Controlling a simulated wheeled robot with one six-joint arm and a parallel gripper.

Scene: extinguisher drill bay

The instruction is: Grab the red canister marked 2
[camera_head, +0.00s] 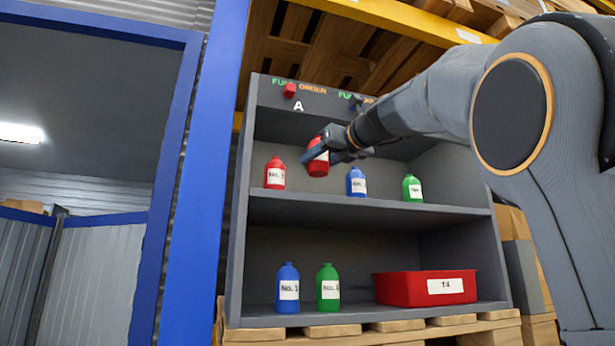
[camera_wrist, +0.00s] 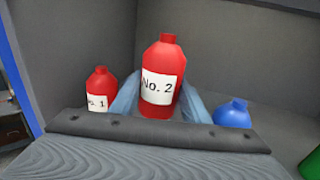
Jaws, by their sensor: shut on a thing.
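The red canister marked "No. 2" (camera_wrist: 160,65) is between the two fingers of my gripper (camera_wrist: 160,100) in the wrist view. In the head view, my gripper (camera_head: 325,152) is shut on this red canister (camera_head: 317,163) and holds it, slightly tilted, above the upper shelf. Its label is partly hidden by the gripper in the head view. A second red canister, marked "No. 1" (camera_wrist: 98,90), stands to its left; it also shows in the head view (camera_head: 275,173).
On the upper shelf (camera_head: 300,200) a blue canister (camera_head: 356,182) and a green one (camera_head: 412,188) stand to the right. Below are a blue canister (camera_head: 288,288), a green canister (camera_head: 328,288) and a red bin labelled T4 (camera_head: 400,288). A blue post (camera_head: 203,170) stands left of the cabinet.

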